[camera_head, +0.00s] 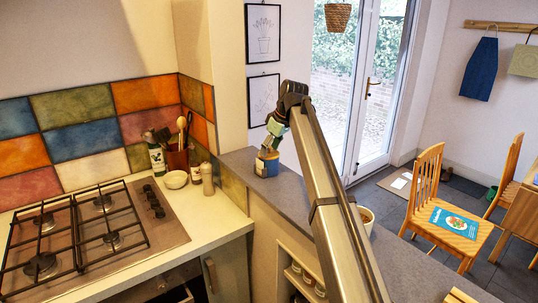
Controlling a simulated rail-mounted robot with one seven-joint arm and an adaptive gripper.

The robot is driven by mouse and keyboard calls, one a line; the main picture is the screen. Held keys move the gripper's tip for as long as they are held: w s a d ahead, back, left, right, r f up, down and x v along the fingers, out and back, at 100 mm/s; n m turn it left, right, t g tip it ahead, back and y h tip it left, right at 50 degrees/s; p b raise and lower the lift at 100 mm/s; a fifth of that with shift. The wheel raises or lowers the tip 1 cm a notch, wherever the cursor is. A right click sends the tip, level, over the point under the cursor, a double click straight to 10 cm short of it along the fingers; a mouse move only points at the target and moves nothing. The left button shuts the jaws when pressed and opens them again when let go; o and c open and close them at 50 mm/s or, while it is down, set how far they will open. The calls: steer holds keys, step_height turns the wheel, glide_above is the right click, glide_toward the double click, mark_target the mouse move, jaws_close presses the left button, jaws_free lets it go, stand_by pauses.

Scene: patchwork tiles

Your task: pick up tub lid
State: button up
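A small tub (267,167), mostly blue with a pale band, stands on the grey ledge (240,160) left of my arm. A lid cannot be made out clearly, because my gripper covers the top of the tub. My gripper (270,148) points down right over the tub, at or just above its top. Its fingers are small and dark here, and I cannot tell whether they touch or hold anything.
A gas hob (95,235) fills the counter at left. A utensil pot (178,160), bottles and a white bowl (175,180) stand in the counter corner. A pot (366,217) sits right of my arm.

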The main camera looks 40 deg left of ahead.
steer(key=shift+s+d+f, duration=0.1)
jaws_close()
steer(key=shift+f, duration=0.1)
